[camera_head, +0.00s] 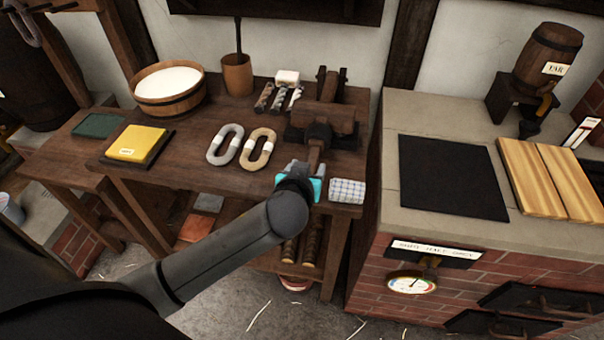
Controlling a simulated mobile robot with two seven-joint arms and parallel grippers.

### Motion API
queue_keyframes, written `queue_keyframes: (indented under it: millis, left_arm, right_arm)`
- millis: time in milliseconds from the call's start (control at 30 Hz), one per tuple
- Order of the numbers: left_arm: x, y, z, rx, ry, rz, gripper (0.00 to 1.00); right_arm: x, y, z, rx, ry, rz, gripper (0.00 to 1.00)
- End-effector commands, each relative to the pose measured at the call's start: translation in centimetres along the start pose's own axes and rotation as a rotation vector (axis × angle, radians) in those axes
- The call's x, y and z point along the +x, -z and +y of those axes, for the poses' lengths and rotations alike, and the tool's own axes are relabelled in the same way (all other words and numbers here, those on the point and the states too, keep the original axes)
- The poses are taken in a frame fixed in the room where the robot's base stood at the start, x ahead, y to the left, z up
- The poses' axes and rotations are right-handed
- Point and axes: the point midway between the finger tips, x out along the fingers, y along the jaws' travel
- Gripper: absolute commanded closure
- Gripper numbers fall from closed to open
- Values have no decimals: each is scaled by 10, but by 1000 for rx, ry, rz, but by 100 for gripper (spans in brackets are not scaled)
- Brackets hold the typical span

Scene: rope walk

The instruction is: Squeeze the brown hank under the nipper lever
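The nipper (325,118), a dark wooden block device, stands at the right back of the workbench. Its lever (316,155) points towards me. My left gripper (299,180), with teal parts, is at the near end of the lever; its fingers are mostly hidden behind my wrist, so I cannot tell whether they grip it. Two banded hanks lie flat left of the nipper: a tan-brown one (250,157) and a grey one (215,155). I cannot make out clearly whether a hank lies under the lever. My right gripper is not in view.
A checked cloth (347,190) lies right of my gripper. Short rope pieces (264,96), a wooden cup (237,75) and a wooden tub (168,105) stand behind. A yellow book-like block (136,144) is at left. The brick oven (440,235) stands at right.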

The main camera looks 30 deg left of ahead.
Motion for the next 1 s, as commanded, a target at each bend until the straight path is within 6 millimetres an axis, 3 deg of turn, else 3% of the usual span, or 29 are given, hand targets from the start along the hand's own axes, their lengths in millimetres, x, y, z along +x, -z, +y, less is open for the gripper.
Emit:
queue_keyframes:
  millis: [200,400,1000]
  left_arm:
    - [-38,0,0,-1,0,-2,38]
    - [-60,0,0,-1,0,0,38]
    - [-66,0,0,0,1,1,38]
  right_arm:
    - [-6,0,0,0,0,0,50]
    - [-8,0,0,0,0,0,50]
    - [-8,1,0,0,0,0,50]
